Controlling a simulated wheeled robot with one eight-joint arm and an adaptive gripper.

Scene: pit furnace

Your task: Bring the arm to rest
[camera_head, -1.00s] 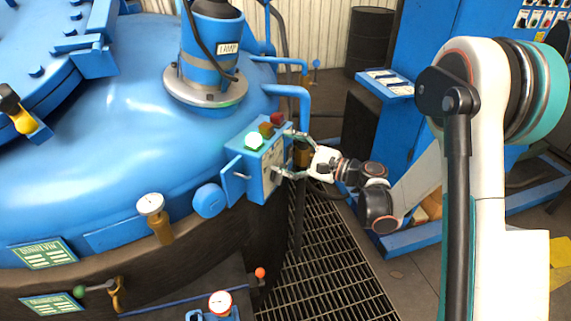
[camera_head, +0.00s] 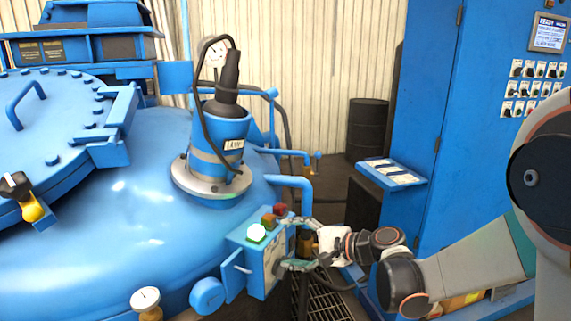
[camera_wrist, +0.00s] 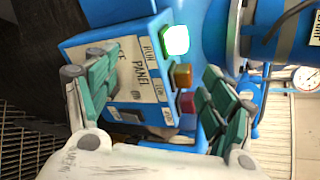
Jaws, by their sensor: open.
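My gripper (camera_head: 297,243) is at the right side of the small blue control box on the furnace's flank, its fingers spread on either side of the box face. In the wrist view my gripper (camera_wrist: 150,105) is open and empty, with green finger pads left and right of the labelled panel (camera_wrist: 140,75). The control box (camera_head: 238,262) carries a lit green-white lamp (camera_head: 257,233), an amber button (camera_wrist: 183,75) and a red button (camera_wrist: 187,102). I cannot tell whether a finger touches the box.
The blue furnace vessel (camera_head: 110,220) fills the left, with a lamp-labelled cylinder (camera_head: 215,145) on top. A blue cabinet (camera_head: 480,120) with a small shelf (camera_head: 392,175) stands at right. A dark barrel (camera_head: 367,130) is behind. Floor grating (camera_head: 325,303) lies below.

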